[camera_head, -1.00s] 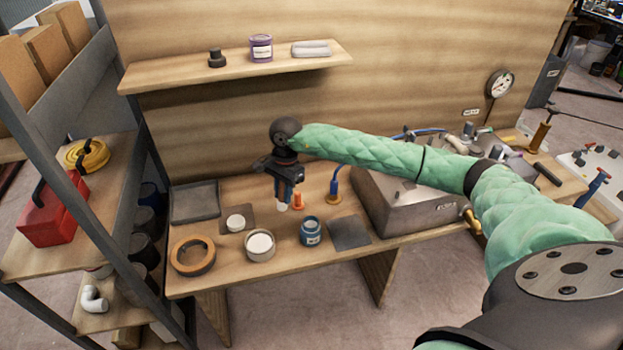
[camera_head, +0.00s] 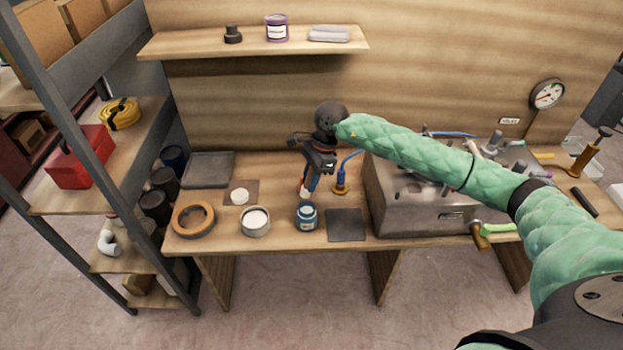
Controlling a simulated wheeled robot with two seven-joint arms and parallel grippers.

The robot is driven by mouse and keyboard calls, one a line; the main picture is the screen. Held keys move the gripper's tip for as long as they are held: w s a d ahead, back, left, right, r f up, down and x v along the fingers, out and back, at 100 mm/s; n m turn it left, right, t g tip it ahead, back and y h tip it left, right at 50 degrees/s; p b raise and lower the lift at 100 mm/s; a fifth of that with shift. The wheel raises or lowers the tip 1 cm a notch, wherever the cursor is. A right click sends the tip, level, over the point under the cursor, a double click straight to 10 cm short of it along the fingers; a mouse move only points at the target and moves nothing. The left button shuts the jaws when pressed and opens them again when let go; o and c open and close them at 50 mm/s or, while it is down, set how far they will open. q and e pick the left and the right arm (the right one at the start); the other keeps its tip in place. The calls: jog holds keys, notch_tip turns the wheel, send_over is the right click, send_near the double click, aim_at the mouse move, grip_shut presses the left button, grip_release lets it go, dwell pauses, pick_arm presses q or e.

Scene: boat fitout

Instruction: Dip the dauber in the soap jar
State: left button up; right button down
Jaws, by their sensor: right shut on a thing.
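The tip hangs just behind and above a small blue jar (camera_head: 306,217) with a white label. I cannot tell whether the tip touches or enters the jar's mouth. A round, pale jar (camera_head: 255,222) with white contents stands open to the left of the blue one. The labels are too small to read, so I cannot tell which is the soap jar. My left gripper is not in view.
A dark square mat (camera_head: 346,225) and a grey metal unit (camera_head: 420,211) are to the right. A wall shelf (camera_head: 250,42) hangs behind.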

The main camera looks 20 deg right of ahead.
jog(key=shift+s+d+f, duration=0.15)
jog(key=shift+d+f, duration=0.1)
jog(key=shift+f, duration=0.5)
jog(key=shift+d+b+x, duration=0.2)
jog(key=shift+b+x, duration=0.15)
jog(key=shift+x, duration=0.85)
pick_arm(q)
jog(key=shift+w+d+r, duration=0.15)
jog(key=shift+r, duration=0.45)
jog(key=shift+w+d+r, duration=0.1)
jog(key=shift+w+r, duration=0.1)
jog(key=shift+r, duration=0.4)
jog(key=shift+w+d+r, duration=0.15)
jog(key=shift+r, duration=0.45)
pick_arm(e)
jog(key=shift+w+f, duration=0.2)
jog(key=shift+f, duration=0.85)
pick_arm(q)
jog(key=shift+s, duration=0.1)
pick_arm(e)
jog(key=shift+d, duration=0.1)
pick_arm(q)
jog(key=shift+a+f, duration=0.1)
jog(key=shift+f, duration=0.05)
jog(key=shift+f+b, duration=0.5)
jog(key=shift+b, duration=0.25)
pick_arm(e)
jog(key=shift+f, duration=0.6)
